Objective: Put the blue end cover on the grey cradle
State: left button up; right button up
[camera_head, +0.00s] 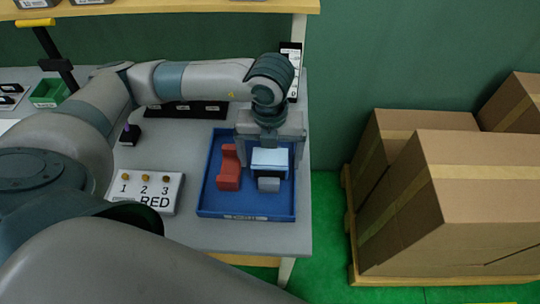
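A light blue block, which looks like the blue end cover (270,159), is in the blue tray (209,199), under my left gripper. A grey piece (268,185), which looks like part of the grey cradle, shows just in front of and below it, with a dark gap between. The rest of the grey piece is hidden, so I cannot tell whether the cover rests on it. My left gripper (270,158) points down with its fingers wide apart, one on each side of the cover, with small gaps seeming to show. My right gripper is out of view.
A red notched piece (228,168) stands left of the cover in the tray. A white panel marked RED (151,193) lies left of the tray, a green bin (49,93) farther left. Cardboard boxes (447,190) stand on a pallet to the right, beyond the table edge.

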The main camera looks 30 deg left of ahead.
aim_at(270, 156)
pick_arm(q)
jog(key=shift+r, duration=0.45)
notch_tip(270, 156, up, 10)
jog(key=shift+f+b, duration=0.25)
jog(key=shift+b, duration=0.9)
jog(key=shift+r, duration=1)
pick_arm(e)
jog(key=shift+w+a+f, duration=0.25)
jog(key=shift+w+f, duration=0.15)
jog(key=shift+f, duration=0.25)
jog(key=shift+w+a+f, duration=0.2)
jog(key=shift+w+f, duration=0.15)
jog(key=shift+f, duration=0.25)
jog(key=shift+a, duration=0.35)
pick_arm(q)
jog(key=shift+s, duration=0.15)
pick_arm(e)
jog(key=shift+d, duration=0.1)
